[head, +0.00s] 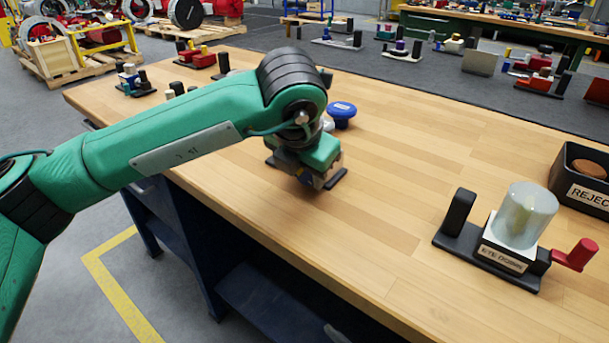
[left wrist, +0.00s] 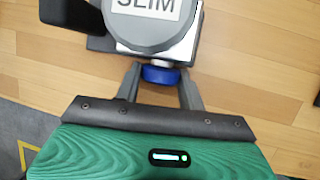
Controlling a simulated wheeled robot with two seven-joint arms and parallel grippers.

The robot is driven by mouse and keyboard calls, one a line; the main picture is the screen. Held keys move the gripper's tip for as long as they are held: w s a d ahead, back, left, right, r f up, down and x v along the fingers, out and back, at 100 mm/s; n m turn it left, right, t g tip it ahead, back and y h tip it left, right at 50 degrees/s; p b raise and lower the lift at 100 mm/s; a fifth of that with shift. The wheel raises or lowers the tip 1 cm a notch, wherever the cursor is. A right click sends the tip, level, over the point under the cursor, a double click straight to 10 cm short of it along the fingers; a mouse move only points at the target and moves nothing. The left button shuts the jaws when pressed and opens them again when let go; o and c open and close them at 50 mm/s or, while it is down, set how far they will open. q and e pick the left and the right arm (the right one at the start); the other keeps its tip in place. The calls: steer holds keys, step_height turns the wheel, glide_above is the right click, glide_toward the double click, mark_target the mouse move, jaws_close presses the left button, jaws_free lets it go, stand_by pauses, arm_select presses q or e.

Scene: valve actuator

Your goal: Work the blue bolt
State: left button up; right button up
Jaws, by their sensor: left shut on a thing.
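The blue bolt (left wrist: 162,75) shows in the left wrist view, sticking out of the near side of a grey and metal device with a round top labelled "SLIM" (left wrist: 152,28). My left gripper (left wrist: 161,88) has one finger on each side of the bolt and is shut on it. In the head view my left gripper (head: 318,182) points down at the workbench, and the arm hides most of the device and the bolt. A black piece of the device's base shows beside the gripper. My right gripper is not in view.
A blue round knob (head: 342,111) stands just behind my left wrist. To the right on the wooden workbench (head: 400,150) is a fixture with a silver cylinder (head: 524,212) and a red handle (head: 575,254). A black reject bin (head: 570,165) stands at the right edge. The middle of the bench is clear.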

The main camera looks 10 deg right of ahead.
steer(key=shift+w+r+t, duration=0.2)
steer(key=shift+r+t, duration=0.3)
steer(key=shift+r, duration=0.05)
arm_select(q)
steer(key=o, duration=0.7)
steer(key=shift+r, duration=0.2)
steer(key=p+v, duration=0.1)
steer(key=v, duration=1.2)
steer(key=shift+s, duration=0.35)
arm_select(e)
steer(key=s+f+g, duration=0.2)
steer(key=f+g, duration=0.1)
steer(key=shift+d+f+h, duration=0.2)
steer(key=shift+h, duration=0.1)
arm_select(q)
steer(key=shift+d+r, duration=0.1)
